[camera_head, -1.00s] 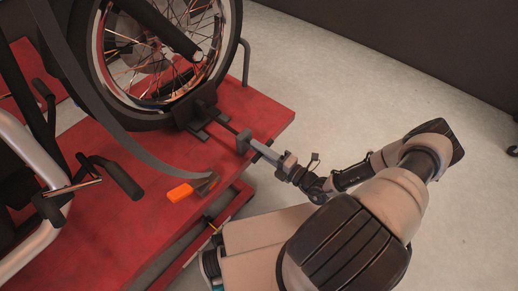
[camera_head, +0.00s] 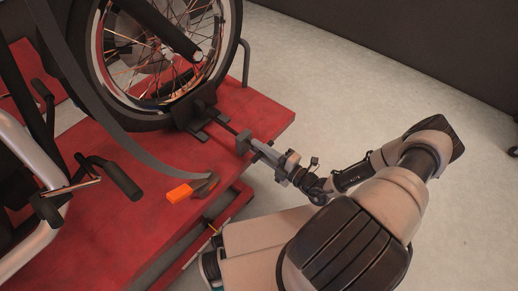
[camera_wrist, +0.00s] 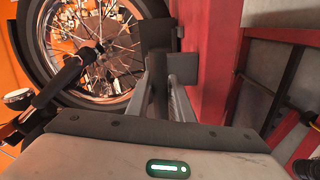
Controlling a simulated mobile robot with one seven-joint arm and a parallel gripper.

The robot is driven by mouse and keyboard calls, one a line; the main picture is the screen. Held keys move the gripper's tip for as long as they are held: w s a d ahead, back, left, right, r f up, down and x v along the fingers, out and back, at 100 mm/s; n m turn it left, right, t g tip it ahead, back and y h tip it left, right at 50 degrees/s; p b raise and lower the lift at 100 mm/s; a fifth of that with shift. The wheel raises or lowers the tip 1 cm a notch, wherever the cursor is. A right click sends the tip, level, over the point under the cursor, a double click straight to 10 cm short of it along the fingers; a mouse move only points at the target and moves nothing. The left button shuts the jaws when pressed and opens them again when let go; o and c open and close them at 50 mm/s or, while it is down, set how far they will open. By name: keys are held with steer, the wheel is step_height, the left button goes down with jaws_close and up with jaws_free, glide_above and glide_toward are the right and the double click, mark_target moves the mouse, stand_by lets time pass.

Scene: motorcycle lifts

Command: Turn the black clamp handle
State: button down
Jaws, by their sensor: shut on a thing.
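The black wheel clamp (camera_head: 197,108) stands on the red lift at the motorcycle's front tyre. A dark screw rod (camera_head: 226,127) runs from it toward my gripper. My gripper (camera_head: 245,143) is shut on the black clamp handle at the rod's outer end, near the lift's edge. The handle is mostly hidden between the finger pads. In the wrist view the two grey fingers of my gripper (camera_wrist: 170,68) reach forward with their pads close together, and the black clamp (camera_wrist: 157,34) is straight ahead of them.
The spoked front wheel (camera_head: 155,60) stands behind the clamp. Handlebars (camera_head: 120,178) are at left.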

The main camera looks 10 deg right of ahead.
steer(key=c, duration=1.6)
jaws_free()
steer(key=p+v, duration=0.2)
steer(key=v, duration=1.5)
steer(key=shift+s+d, duration=0.1)
steer(key=shift+s, duration=0.05)
